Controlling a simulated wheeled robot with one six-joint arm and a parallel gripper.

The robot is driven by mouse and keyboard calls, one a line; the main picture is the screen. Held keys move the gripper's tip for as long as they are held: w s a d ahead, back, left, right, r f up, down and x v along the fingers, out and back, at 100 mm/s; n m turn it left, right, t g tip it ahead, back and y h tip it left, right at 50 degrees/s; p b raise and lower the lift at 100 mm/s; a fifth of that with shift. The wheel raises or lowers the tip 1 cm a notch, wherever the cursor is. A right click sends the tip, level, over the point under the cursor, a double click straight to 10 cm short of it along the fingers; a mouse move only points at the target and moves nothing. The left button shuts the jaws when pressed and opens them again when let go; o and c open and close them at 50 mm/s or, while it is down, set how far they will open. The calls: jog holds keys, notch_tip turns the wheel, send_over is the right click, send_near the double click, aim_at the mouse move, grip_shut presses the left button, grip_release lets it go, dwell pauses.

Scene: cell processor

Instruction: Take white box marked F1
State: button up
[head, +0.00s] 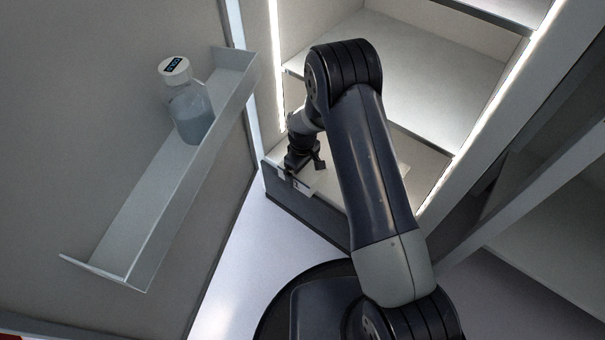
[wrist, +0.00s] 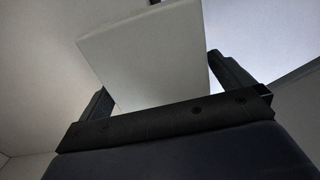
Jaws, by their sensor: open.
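A plain white box (wrist: 150,50) fills the upper middle of the wrist view, with one pale flat face toward the camera. No F1 marking is readable on it. My gripper (wrist: 158,74) is open, with one dark finger on each side of the box. I cannot tell whether either finger touches it. In the head view my gripper (head: 302,160) is low at the front left of the lit cabinet, by its bottom compartment.
The lit cabinet (head: 420,75) has white shelves above and behind my gripper. Its open door at the left carries a narrow tray (head: 125,230) with a white-capped bottle (head: 190,112). A frame post stands close at the right. The floor (head: 265,240) at front left is clear.

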jog(key=shift+r, duration=0.1)
jog(key=shift+c, duration=0.3)
jog(key=c, duration=0.9)
notch_tip(320, 180, up, 10)
jog(key=p, duration=0.3)
jog(key=shift+p, duration=0.3)
